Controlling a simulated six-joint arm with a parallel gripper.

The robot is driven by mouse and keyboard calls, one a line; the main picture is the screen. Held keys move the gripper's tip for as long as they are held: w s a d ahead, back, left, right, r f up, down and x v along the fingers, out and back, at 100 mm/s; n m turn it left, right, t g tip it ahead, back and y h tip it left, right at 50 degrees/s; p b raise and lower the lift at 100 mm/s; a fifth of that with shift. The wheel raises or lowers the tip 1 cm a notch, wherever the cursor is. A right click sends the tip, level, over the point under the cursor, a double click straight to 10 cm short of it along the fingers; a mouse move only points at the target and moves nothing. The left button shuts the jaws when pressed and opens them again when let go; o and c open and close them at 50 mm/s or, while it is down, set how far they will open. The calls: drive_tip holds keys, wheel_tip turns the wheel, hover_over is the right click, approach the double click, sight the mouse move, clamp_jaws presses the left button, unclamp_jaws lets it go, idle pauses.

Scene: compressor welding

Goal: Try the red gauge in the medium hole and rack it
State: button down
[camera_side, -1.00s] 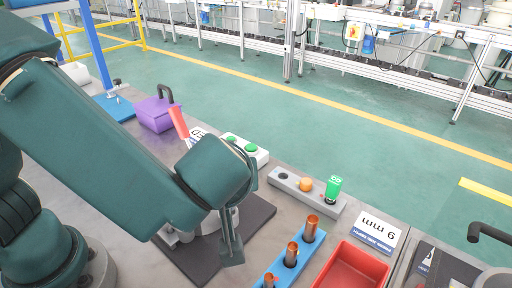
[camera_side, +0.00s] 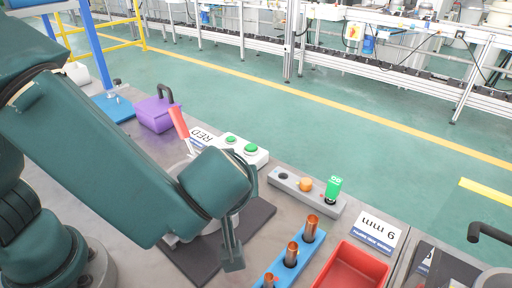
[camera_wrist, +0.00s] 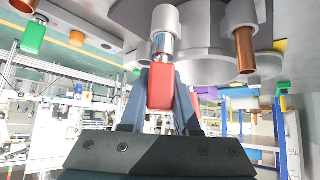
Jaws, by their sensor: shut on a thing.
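In the wrist view my gripper (camera_wrist: 160,95) is shut on the red gauge (camera_wrist: 160,88) by its red block handle. The gauge's metal pin (camera_wrist: 159,46) lines up with a pale tubular stub (camera_wrist: 166,22) on the grey compressor body (camera_wrist: 205,55); its tip meets or enters the stub, and I cannot tell how deep. In the side view my gripper (camera_side: 232,256) points down, and my arm hides the gauge and most of the compressor.
A copper tube (camera_wrist: 244,50) stands close beside the gauge.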

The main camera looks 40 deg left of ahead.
drive_tip(key=shift+r, duration=0.2)
idle(0.4)
wheel_tip(320, 180, up, 7)
idle(0.8)
drive_tip(key=shift+f, duration=0.15)
drive_tip(key=w+d+f+m+t+h, duration=0.1)
drive_tip(key=w+d+m+t+h, duration=0.3)
drive_tip(key=w+d+m, duration=0.6)
drive_tip(key=w+a+f+h, duration=0.1)
drive_tip(key=w+a+f, duration=0.1)
drive_tip(key=w+a, duration=0.2)
drive_tip(key=w+a+f+n+g+h, duration=0.1)
drive_tip(key=w+a+f, duration=0.2)
drive_tip(key=w+a, duration=0.2)
drive_tip(key=shift+a, duration=0.65)
